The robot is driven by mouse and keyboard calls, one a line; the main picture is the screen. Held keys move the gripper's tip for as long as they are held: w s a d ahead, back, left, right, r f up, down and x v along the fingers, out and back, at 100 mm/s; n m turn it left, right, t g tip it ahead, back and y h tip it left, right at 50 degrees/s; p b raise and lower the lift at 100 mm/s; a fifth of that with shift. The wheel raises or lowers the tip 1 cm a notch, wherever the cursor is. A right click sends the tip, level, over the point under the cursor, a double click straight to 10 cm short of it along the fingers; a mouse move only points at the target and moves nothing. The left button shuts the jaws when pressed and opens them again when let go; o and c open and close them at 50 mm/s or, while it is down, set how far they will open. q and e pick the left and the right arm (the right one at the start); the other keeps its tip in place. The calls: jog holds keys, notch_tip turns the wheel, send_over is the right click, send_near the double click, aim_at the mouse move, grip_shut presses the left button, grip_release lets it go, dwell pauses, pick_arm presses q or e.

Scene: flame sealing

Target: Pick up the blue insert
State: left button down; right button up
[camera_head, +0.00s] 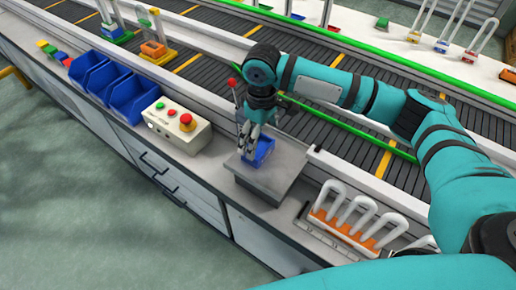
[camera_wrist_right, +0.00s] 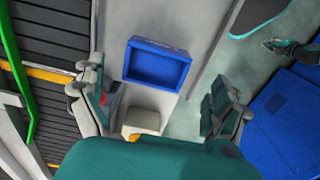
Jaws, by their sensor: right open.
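The blue insert (camera_head: 264,150) is a small blue square piece with a raised rim, lying on the grey metal platform (camera_head: 270,184). It also shows in the right wrist view (camera_wrist_right: 158,66) as a blue frame with a sunken middle. My right gripper (camera_head: 247,148) points down at the insert and covers part of its left side in the head view. In the wrist view its two fingers (camera_wrist_right: 158,106) are spread apart with nothing between them. The insert appears beyond the fingertips, and I cannot tell the exact height gap. My left gripper is not in view.
A control box (camera_head: 178,124) with red and green buttons stands left of the platform, with blue bins (camera_head: 131,97) further left. A rack of white loops on an orange base (camera_head: 350,226) stands to the right. The conveyor (camera_head: 330,128) runs behind. A red-knobbed lever (camera_head: 233,84) rises close behind the gripper.

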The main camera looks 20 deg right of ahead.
aim_at(261, 150)
jog(key=shift+f, duration=0.6)
jog(key=f, duration=0.1)
jog(key=f+p, duration=0.1)
jog(key=f, duration=0.1)
jog(key=shift+w+d+f, duration=0.1)
jog(key=shift+w+f, duration=0.1)
jog(key=shift+f, duration=0.45)
jog(key=c, duration=1.1)
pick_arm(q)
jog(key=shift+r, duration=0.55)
pick_arm(e)
jog(key=shift+r, duration=0.1)
jog(key=shift+c, duration=0.9)
